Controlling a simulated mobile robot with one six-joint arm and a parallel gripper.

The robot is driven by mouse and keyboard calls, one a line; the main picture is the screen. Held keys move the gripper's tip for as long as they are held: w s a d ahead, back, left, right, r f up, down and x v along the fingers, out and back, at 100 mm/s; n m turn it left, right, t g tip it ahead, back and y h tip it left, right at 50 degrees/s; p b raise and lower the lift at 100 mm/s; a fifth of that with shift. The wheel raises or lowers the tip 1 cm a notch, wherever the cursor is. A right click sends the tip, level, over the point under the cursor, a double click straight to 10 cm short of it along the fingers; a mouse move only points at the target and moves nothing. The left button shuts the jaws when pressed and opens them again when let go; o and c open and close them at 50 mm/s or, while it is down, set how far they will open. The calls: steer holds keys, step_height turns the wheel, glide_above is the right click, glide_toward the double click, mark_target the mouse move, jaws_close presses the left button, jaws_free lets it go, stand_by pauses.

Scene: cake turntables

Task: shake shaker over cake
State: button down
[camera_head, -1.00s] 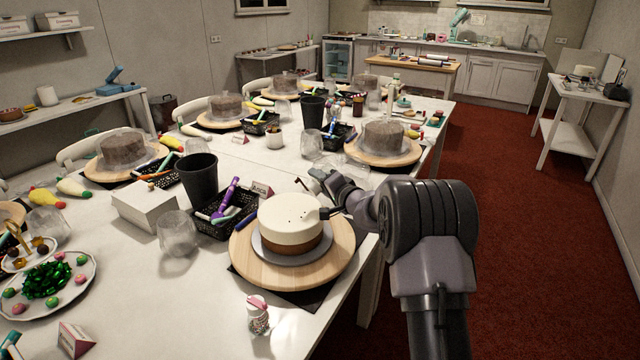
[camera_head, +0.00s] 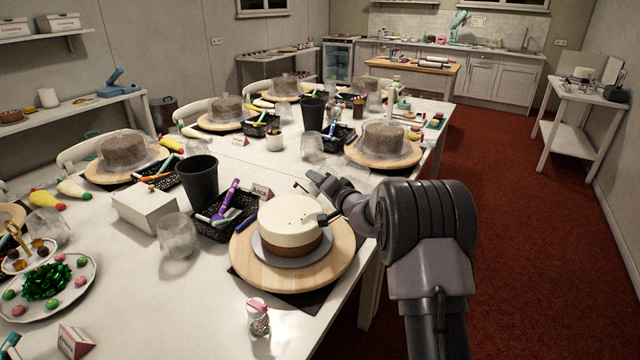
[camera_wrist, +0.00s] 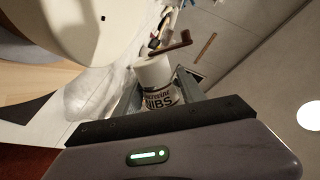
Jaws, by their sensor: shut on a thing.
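The cake (camera_head: 290,225), white on top and brown below, sits on a grey board on a round wooden turntable (camera_head: 250,267). Several dark specks lie on its top. In the wrist view the cake (camera_wrist: 85,30) fills the upper left, with a dark speck on it. My gripper (camera_wrist: 160,98) is shut on a shaker (camera_wrist: 158,88) with a white cap and a label reading NIBS.
A pink-capped sprinkle jar (camera_head: 258,318) stands at the table's front edge. A black basket of tools (camera_head: 222,215), a dark cup (camera_head: 198,178) and a white box (camera_head: 147,206) stand left of the cake. More cakes on turntables stand farther back.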

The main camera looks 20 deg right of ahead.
steer(key=shift+w+d+r, duration=0.15)
steer(key=shift+d+r, duration=0.1)
steer(key=shift+d, duration=0.05)
steer(key=shift+a+f, duration=0.2)
steer(key=shift+a, duration=0.1)
steer(key=shift+a+r+n, duration=0.1)
steer(key=shift+r+n, duration=0.05)
steer(key=shift+n, duration=0.25)
steer(key=w+m+p, duration=0.1)
steer(key=p, duration=0.1)
steer(key=w+d+m+p, duration=0.1)
steer(key=p, duration=0.1)
steer(key=shift+w+f, duration=0.1)
steer(key=shift+f, duration=0.1)
steer(key=shift+a+f, duration=0.1)
steer(key=shift+f, duration=0.1)
steer(key=shift+w+a+f+b, duration=0.2)
steer(key=shift+w+a+b, duration=0.25)
steer(key=shift+w+b, duration=0.25)
steer(key=shift+s+r, duration=0.1)
steer(key=shift+r, duration=0.05)
steer(key=shift+r+n+b, duration=0.1)
steer(key=shift+n+b, duration=0.2)
steer(key=shift+b, duration=1.05)
